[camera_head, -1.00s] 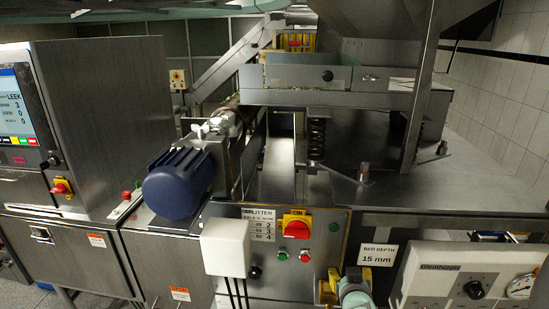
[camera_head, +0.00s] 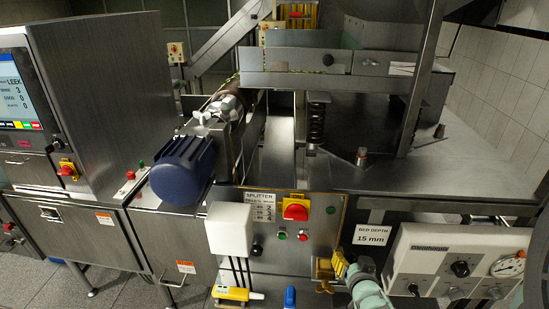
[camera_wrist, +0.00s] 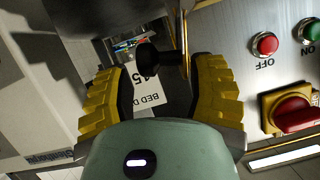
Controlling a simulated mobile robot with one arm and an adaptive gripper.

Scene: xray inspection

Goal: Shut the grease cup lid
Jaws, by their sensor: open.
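My gripper (camera_head: 338,268) is at the lower middle of the head view, in front of the machine's front panel. Its yellow ribbed fingers stand apart in the wrist view (camera_wrist: 160,66). A small black knob (camera_wrist: 150,58) shows in the gap between them, beside a brass-coloured upright part (camera_wrist: 187,28). A brass-coloured fitting (camera_head: 323,270) also shows just left of the fingers in the head view. I cannot tell whether this is the grease cup, nor make out its lid or whether it is open. I cannot tell whether the fingers touch the knob.
The splitter panel with a red rotary switch (camera_head: 296,208) and a white box (camera_head: 230,229) is left of my gripper. A "BED DEPTH 15 mm" label (camera_head: 371,235) and a gauge panel (camera_head: 455,262) are to the right. A blue motor (camera_head: 183,170) juts out at upper left.

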